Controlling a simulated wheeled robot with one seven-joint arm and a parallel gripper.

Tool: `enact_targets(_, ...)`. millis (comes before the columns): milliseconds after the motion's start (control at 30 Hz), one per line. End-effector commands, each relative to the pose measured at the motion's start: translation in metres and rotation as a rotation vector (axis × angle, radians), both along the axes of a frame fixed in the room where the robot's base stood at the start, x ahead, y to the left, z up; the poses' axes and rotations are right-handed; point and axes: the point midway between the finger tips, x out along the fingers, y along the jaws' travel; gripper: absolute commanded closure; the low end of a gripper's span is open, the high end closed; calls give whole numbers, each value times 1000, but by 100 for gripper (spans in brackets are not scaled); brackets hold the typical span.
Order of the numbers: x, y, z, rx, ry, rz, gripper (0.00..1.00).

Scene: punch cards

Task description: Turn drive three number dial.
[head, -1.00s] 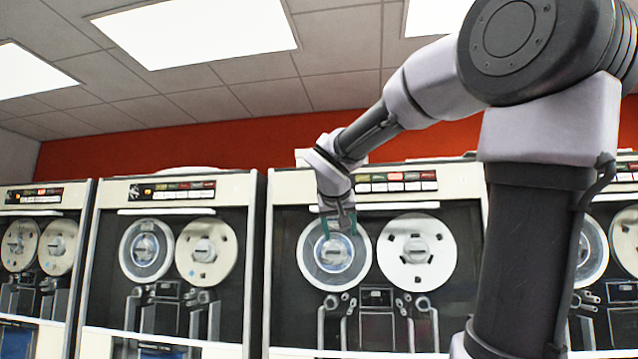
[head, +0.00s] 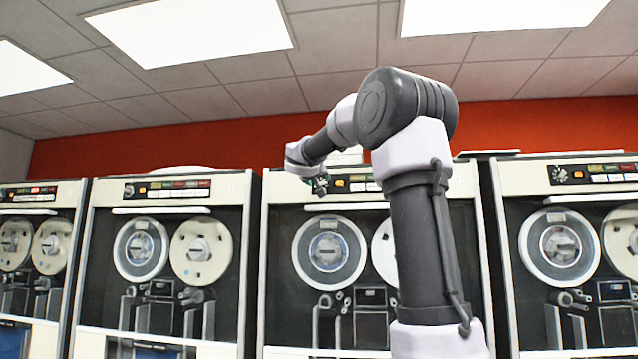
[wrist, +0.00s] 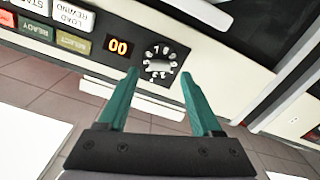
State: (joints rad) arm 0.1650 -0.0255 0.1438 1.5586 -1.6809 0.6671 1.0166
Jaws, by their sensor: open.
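The number dial (wrist: 160,63) is a dark round disc with white numerals and a pale knob across its middle. It sits on a cream panel beside an orange display reading 00 (wrist: 118,46). My gripper (wrist: 160,73) is open, its two green fingers one on each side of the dial in the wrist view. The gap between them is empty; I cannot tell whether the tips touch the panel. In the head view my gripper (head: 318,186) is at the top panel of the third tape drive from the left (head: 285,187), hiding its dial.
Other tape drives with reels stand on both sides, such as the left one (head: 238,187) and the right one (head: 519,174). White, green and yellow labelled buttons, such as READY (wrist: 37,27), lie left of the display in the wrist view.

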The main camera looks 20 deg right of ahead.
Motion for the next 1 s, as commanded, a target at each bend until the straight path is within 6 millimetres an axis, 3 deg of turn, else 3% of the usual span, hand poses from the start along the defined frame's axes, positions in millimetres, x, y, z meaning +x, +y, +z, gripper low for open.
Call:
enact_targets(200, 18, -12, 1, -1, -1, 0, 34)
enact_targets(500, 20, -13, 0, 0, 0, 0, 34)
enact_targets(533, 20, -13, 0, 0, 0, 0, 38)
enact_targets(700, 20, -13, 0, 0, 0, 1, 100)
enact_targets(1000, 20, -13, 0, -18, 13, 1, 100)
